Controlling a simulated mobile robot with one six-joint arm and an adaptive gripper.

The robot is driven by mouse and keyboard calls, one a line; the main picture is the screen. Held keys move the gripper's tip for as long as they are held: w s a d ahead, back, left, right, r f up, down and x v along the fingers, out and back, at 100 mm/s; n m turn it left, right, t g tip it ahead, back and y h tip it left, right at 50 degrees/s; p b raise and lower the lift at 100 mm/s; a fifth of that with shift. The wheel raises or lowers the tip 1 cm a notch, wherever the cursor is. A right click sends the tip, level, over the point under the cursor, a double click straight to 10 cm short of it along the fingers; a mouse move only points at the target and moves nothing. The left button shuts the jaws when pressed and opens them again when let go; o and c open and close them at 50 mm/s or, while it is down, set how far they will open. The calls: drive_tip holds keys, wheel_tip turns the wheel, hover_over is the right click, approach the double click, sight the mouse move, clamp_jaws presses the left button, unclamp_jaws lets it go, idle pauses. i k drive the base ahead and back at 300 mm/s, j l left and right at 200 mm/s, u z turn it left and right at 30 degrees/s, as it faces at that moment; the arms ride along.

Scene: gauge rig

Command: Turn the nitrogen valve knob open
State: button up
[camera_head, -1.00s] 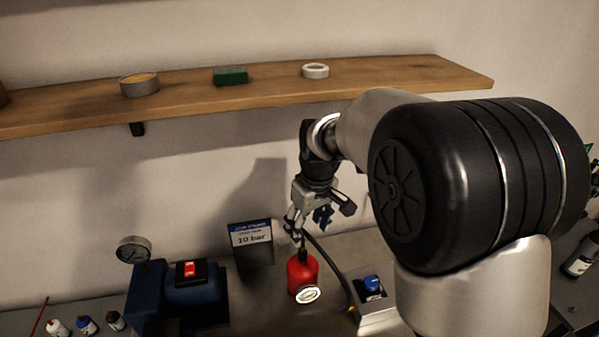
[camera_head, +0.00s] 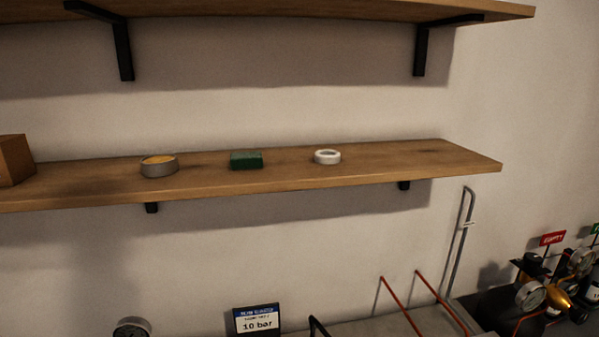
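My gripper and arm are out of view now. I cannot make out the nitrogen valve knob for certain. At the right edge stands a rig with several round gauges (camera_head: 530,295), a brass-coloured rounded body (camera_head: 561,300) and dark fittings. A red sign (camera_head: 552,238) stands above it, its lettering too small to read surely. Part of a green sign (camera_head: 596,229) is cut off by the picture's right edge. A blue and white card (camera_head: 257,319) reading "10 bar" stands at the bottom, right of a gauge (camera_head: 132,327) that is partly cut off.
A wooden shelf (camera_head: 380,169) holds a round tin (camera_head: 159,166), a green block (camera_head: 246,160) and a white ring (camera_head: 327,157). An upper shelf (camera_head: 300,12) crosses the top. Thin red rods (camera_head: 401,307) and a bent grey tube (camera_head: 460,240) rise at the lower right.

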sight(530, 258)
drive_tip(key=z, duration=1.3)
